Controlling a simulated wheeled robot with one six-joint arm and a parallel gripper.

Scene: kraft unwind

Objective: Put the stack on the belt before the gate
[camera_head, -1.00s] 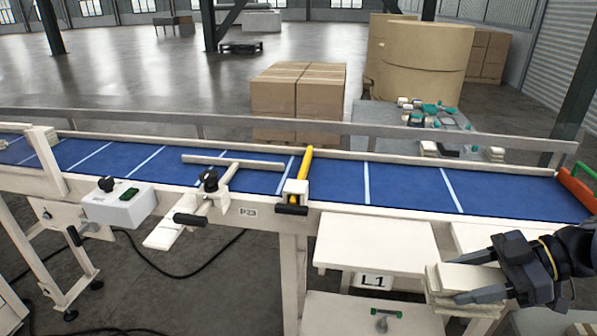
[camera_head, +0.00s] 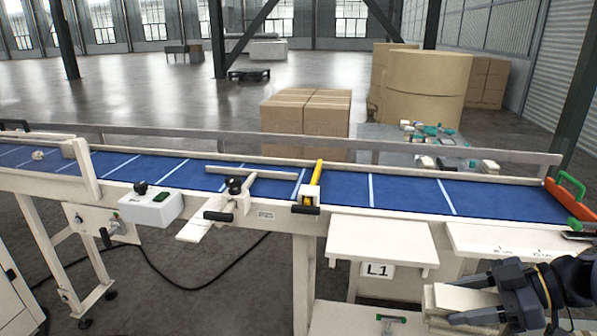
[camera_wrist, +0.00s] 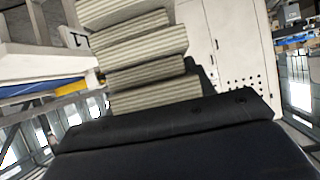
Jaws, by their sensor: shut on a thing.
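A stack of cream, ridged-edged pieces (camera_head: 462,300) is held in my gripper (camera_head: 480,300) at the lower right, in front of the belt's near side. In the wrist view the stack (camera_wrist: 145,60) shows several layers, unevenly offset, above the dark gripper body. My gripper is shut on it. The blue belt (camera_head: 405,192) with white cross lines runs across the picture, behind and above the stack.
A white shelf marked L1 (camera_head: 380,238) juts out left of my gripper. An orange end piece with a green handle (camera_head: 570,198) closes the belt's right end. A white control box (camera_head: 150,207) sits on the near side. The belt right of the yellow bar is clear.

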